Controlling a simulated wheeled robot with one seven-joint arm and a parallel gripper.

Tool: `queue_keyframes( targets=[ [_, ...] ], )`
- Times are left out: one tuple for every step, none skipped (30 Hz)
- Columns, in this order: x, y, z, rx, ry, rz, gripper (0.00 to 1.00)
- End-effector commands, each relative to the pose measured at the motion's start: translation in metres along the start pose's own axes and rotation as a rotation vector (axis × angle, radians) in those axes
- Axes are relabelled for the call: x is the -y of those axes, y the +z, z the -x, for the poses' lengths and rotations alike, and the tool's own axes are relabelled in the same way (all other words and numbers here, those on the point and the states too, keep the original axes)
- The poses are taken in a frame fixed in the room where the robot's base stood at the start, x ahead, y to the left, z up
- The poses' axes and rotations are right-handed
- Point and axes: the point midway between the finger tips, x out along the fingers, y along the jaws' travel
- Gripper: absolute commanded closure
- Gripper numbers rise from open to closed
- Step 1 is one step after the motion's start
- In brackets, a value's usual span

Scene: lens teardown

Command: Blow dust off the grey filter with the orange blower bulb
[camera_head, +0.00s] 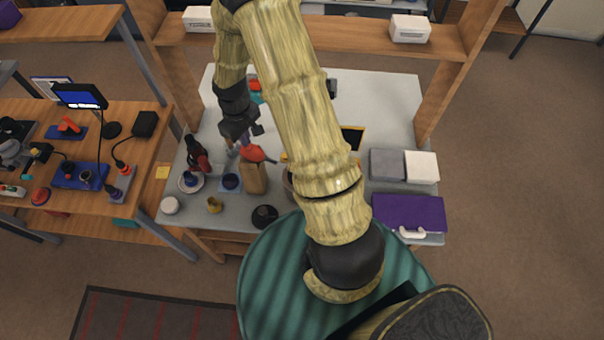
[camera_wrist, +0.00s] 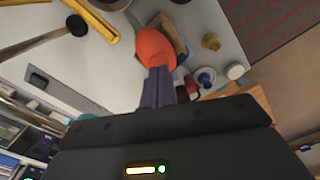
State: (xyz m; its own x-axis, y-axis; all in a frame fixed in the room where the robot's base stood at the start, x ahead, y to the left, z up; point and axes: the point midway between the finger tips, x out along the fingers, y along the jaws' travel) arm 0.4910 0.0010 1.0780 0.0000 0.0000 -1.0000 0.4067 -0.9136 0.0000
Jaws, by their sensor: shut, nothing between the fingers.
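The orange blower bulb (camera_head: 258,153) sits at the top of a brown holder (camera_head: 254,179) on the grey table. In the wrist view the bulb (camera_wrist: 155,46) lies just beyond my fingertips. My gripper (camera_head: 238,149) is just left of the bulb in the head view. In the wrist view its fingers (camera_wrist: 157,72) are shut together and empty; I cannot tell if the tips touch the bulb. I cannot make out the grey filter for certain. A small blue round part (camera_head: 231,181) rests on a light blue pad left of the holder.
A white saucer (camera_head: 190,182), a dark red bottle (camera_head: 196,154), a small yellow part (camera_head: 214,205) and a black round part (camera_head: 264,216) stand close by. Grey and white boxes (camera_head: 387,163) and a purple case (camera_head: 409,213) are at the right.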

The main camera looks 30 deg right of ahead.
Motion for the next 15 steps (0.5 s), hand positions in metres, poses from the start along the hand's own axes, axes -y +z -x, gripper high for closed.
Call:
queue_keyframes(
  targets=[
    [0.0, 0.0, -0.003, 0.0, 0.0, 0.0, 1.0],
    [0.0, 0.0, -0.004, 0.0, 0.0, 0.0, 1.0],
    [0.0, 0.0, -0.005, 0.0, 0.0, 0.0, 1.0],
    [0.0, 0.0, -0.006, 0.0, 0.0, 0.0, 1.0],
    [0.0, 0.0, -0.007, 0.0, 0.0, 0.0, 1.0],
    [0.0, 0.0, -0.009, 0.0, 0.0, 0.0, 1.0],
    [0.0, 0.0, -0.01, 0.0, 0.0, 0.0, 1.0],
    [0.0, 0.0, -0.011, 0.0, 0.0, 0.0, 1.0],
    [0.0, 0.0, -0.012, 0.0, 0.0, 0.0, 1.0],
    [0.0, 0.0, -0.013, 0.0, 0.0, 0.0, 1.0],
    [0.0, 0.0, -0.014, 0.0, 0.0, 0.0, 1.0],
    [0.0, 0.0, -0.015, 0.0, 0.0, 0.0, 1.0],
    [0.0, 0.0, -0.016, 0.0, 0.0, 0.0, 1.0],
    [0.0, 0.0, -0.017, 0.001, 0.0, 0.0, 1.0],
    [0.0, 0.0, -0.018, 0.001, 0.0, 0.0, 1.0]
  ],
)
